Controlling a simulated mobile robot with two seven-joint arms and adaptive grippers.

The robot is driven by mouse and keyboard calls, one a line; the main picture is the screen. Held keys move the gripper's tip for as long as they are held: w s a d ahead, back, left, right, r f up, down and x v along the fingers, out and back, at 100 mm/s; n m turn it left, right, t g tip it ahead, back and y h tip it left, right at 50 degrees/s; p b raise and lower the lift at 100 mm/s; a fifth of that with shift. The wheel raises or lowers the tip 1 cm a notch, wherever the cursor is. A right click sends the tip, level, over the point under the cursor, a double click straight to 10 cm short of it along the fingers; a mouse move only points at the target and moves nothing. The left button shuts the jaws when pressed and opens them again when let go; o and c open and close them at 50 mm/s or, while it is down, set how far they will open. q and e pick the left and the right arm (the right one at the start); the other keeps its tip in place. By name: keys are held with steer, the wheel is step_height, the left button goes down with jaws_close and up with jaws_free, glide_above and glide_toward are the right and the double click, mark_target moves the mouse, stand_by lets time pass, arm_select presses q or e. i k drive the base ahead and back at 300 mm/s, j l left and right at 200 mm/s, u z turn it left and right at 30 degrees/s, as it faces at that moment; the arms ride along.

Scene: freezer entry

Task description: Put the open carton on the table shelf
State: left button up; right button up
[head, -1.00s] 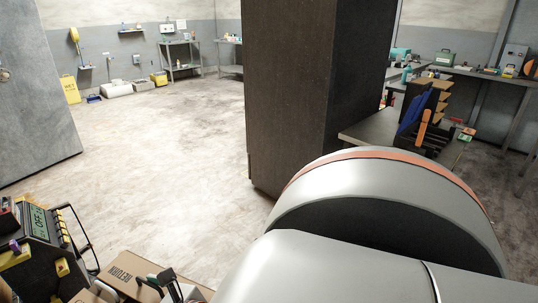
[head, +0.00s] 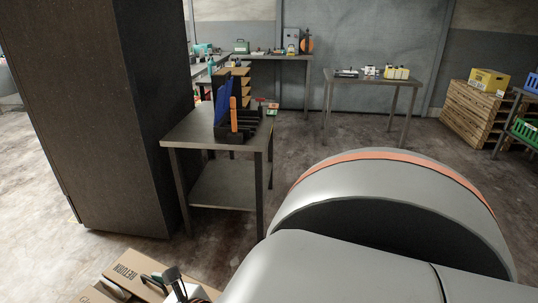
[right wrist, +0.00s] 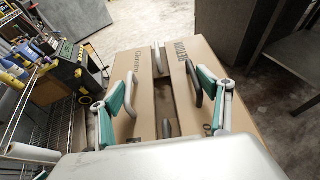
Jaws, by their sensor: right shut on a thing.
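The grey table (head: 190,130) stands ahead, left of centre, with a lower shelf (head: 222,185) that looks bare. The carton is apart from the table, nearer to me. My left gripper is not in view.
A tall dark cabinet-like block (head: 100,110) stands close to the table's left. A black organizer (head: 235,128) with blue and orange items sits on the tabletop. A black-and-yellow device (right wrist: 75,72) is left of the carton. Open floor (head: 330,150) lies right of the table.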

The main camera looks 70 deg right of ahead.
mark_target(239, 180)
steer(key=z, duration=1.35)
steer(key=i+z, duration=0.2)
steer(key=z, duration=0.3)
steer(key=i+z, duration=0.15)
steer(key=z, duration=0.3)
steer(key=i+j+z, duration=0.25)
steer(key=i, duration=0.25)
steer(key=i+j+z, duration=0.25)
steer(key=i, duration=0.25)
steer(key=i+z, duration=0.35)
steer(key=i, duration=0.2)
steer(key=i+z, duration=0.3)
steer(key=i, duration=0.25)
steer(key=i+j+z, duration=0.1)
steer(key=i+z, duration=0.3)
steer(key=i, duration=0.8)
steer(key=i+z, duration=0.15)
steer(key=i, duration=1.1)
steer(key=i+u, duration=0.6)
steer(key=u, duration=1.55)
